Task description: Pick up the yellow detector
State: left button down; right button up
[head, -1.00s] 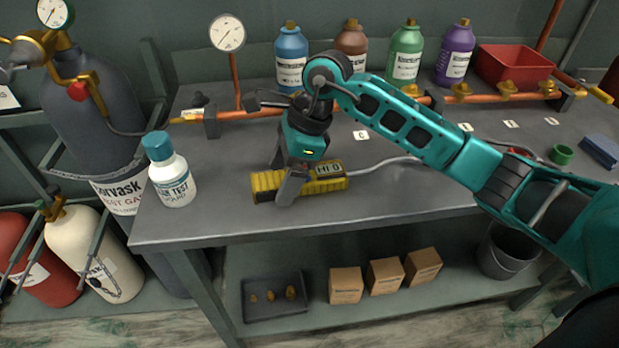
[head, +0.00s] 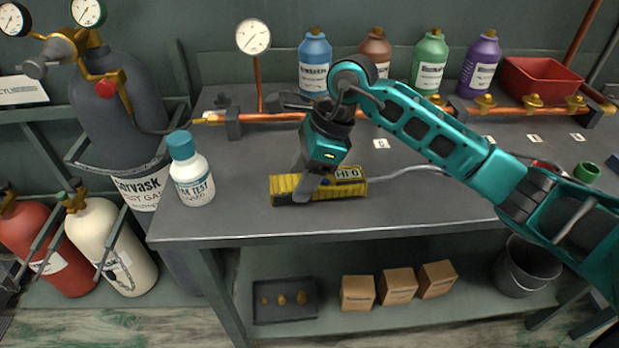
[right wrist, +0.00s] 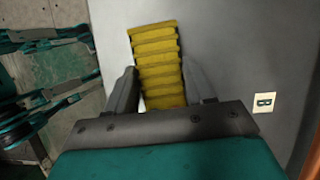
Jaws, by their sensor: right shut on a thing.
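The yellow detector (head: 290,184) lies on the grey workbench near its front edge, with a small display reading "HI 0" and a grey cable running off to the right. My right gripper (head: 306,190) reaches down over it and is shut on its ribbed yellow body. In the right wrist view, the detector's ribbed yellow part (right wrist: 157,62) sits between the two fingers of my right gripper (right wrist: 160,88). The fingers hide part of the detector. I cannot see a clear gap between the detector and the bench. My left gripper is not in the head view.
A white test-liquid bottle (head: 192,178) with a teal cap stands left of the detector. A copper pipe (head: 275,117) with a gauge (head: 253,37) runs behind. Several coloured bottles and a red bin (head: 540,80) stand at the back. The bench front between is mostly clear.

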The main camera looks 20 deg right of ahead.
notch_tip(320, 180, up, 25)
jog(key=p, duration=0.5)
jog(key=shift+f, duration=0.15)
jog(key=shift+f, duration=0.1)
